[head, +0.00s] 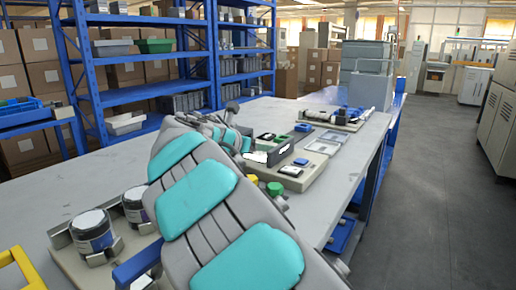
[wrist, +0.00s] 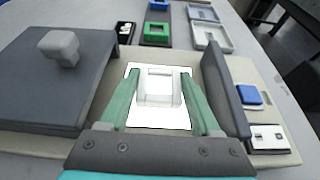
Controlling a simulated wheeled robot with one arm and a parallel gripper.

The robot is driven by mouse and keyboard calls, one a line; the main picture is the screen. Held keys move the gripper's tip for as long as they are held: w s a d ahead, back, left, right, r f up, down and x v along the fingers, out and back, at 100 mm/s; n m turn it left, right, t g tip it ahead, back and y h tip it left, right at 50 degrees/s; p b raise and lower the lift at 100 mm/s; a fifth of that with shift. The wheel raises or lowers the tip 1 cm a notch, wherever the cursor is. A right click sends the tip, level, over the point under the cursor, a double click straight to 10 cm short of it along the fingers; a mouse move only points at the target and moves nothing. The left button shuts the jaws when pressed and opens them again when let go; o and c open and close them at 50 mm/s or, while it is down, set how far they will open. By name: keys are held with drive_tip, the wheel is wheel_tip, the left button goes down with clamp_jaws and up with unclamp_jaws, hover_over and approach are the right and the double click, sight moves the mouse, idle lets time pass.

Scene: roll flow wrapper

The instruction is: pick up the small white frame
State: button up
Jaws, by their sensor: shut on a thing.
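The small white frame (wrist: 160,99) shows in the middle of the wrist view, a pale square piece with an opening in it. It sits between the two green fingers of my gripper (wrist: 160,76), which are shut on it from left and right. A bright white surface lies around and beneath it; I cannot tell whether the frame touches it. In the head view my grey and teal arm hides most of the gripper, and I cannot make out the frame there.
A dark upright plate (wrist: 226,88) stands close right of my gripper. A large grey block with a knob (wrist: 60,75) is on the left. Green (wrist: 157,33) and blue (wrist: 249,95) pieces and pale trays (wrist: 211,37) lie around. Dark jars (head: 93,236) stand at the table's left.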

wheel_tip(320, 180, up, 18)
drive_tip(key=p, duration=0.2)
drive_tip(key=shift+r+p, duration=0.15)
drive_tip(key=shift+p, duration=0.2)
